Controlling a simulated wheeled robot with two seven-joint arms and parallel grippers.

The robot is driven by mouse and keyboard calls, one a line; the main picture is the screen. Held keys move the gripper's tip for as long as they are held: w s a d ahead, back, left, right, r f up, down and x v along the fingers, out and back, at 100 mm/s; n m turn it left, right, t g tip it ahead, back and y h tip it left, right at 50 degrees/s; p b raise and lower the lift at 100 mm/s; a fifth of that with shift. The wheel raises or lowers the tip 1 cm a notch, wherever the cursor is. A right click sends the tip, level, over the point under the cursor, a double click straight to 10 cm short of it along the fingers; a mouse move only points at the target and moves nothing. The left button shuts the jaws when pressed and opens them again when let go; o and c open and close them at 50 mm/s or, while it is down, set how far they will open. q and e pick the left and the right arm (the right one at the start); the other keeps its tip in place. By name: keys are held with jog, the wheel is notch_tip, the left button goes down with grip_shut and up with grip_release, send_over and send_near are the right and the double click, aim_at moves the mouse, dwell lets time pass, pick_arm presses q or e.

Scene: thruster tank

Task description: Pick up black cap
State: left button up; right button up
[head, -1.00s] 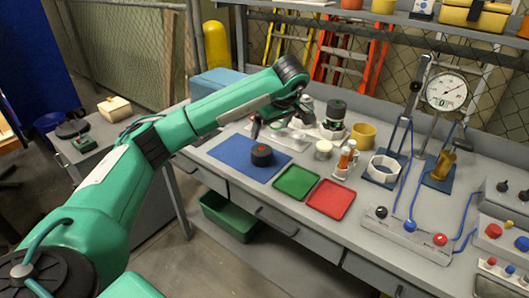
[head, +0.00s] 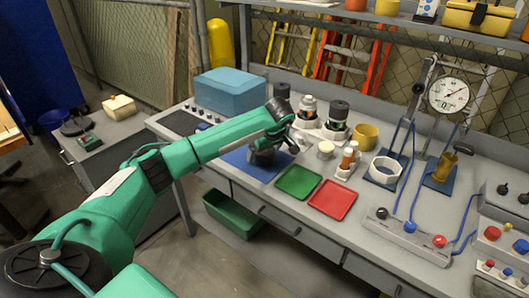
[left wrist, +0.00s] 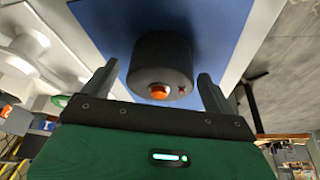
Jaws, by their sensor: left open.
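The black cap (left wrist: 160,62) is a short dark cylinder with an orange spot and a small red mark on its face. It is on the blue mat (left wrist: 215,20), which also shows in the head view (head: 240,166). My left gripper (left wrist: 157,74) is open, with one finger on each side of the cap and gaps visible beside it. In the head view my left gripper (head: 263,157) is low over the mat, and its dark parts largely hide the cap. My right gripper is out of view.
A green tray (head: 298,182) and a red tray (head: 332,199) lie just right of the mat. Dark-topped fittings (head: 336,120) stand behind the gripper. A blue box (head: 230,92) is at the back left.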

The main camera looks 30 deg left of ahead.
pick_arm(q)
jog(key=shift+a+f, duration=0.1)
jog(key=shift+f, duration=0.15)
jog(key=c, duration=1.1)
jog(key=shift+o, duration=0.2)
